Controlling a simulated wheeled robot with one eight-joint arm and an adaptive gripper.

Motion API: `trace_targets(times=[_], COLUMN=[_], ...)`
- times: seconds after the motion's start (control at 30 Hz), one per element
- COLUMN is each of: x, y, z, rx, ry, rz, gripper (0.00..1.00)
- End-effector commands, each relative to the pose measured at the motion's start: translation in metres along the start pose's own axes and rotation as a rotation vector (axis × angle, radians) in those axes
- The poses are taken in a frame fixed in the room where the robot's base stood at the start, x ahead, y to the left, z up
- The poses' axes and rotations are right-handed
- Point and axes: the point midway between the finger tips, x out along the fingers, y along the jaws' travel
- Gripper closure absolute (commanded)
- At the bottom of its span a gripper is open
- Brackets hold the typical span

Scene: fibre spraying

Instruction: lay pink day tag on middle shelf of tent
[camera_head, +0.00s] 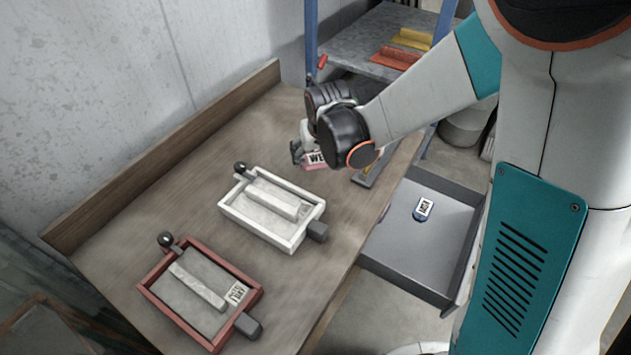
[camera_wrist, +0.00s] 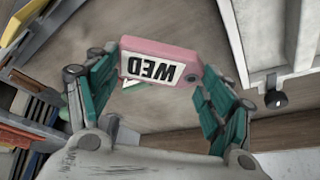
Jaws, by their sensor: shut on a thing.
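A pink day tag (camera_wrist: 162,58) with a white label reading WED is in my gripper (camera_wrist: 160,68), between its green-lined fingers in the wrist view. In the head view the tag (camera_head: 315,162) shows partly beside the dark wrist, over the far part of the wooden bench. A rack with blue posts stands at the top; its grey shelf (camera_head: 357,44) bears a yellow piece (camera_head: 412,39) and a red piece (camera_head: 395,58). I cannot tell whether this rack is the tent. Its lower levels are mostly hidden by my arm.
A wooden board edges the wall side.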

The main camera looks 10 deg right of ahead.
Motion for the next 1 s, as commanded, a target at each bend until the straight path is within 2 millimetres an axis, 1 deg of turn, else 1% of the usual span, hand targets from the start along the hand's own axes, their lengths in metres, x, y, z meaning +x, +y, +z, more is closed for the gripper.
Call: trace_targets(times=[0.03, 0.1, 0.37, 0.47, 0.6, 0.67, 1.0], x=[0.013, 0.021, 0.033, 0.043, 0.062, 0.067, 0.069], y=[0.000, 0.000, 0.000, 0.000, 0.000, 0.000, 0.000], z=[0.005, 0.009, 0.013, 0.017, 0.025, 0.028, 0.029], rx=[0.000, 0.000, 0.000, 0.000, 0.000, 0.000, 0.000], ry=[0.000, 0.000, 0.000, 0.000, 0.000, 0.000, 0.000], rz=[0.000, 0.000, 0.000, 0.000, 0.000, 0.000, 0.000], gripper=[0.42, 0.42, 0.42, 0.42, 0.42, 0.42, 0.42])
